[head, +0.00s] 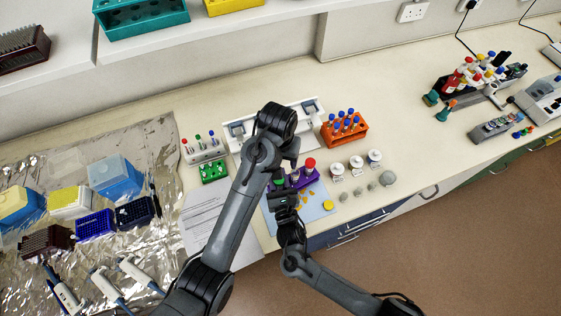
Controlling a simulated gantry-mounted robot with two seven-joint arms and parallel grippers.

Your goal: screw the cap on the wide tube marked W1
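A purple rack (296,183) stands on a light blue mat (316,212), partly hidden behind my arms. A red cap (310,163) shows at the rack's right, and a green cap (279,184) shows at its left between my arms. No W1 mark is legible, so I cannot tell which tube is W1. A yellow cap (328,204) lies on the mat's right side. My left gripper (292,160) is over the back of the rack, its fingers mostly hidden. My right gripper (281,190) is at the rack's left front; its fingers are too small and overlapped to read.
An orange rack (344,130) with blue-capped tubes stands behind right. Several small jars (356,163) and metal weights (388,178) stand right of the mat. A white rack (203,149) and green rack (213,171) stand left.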

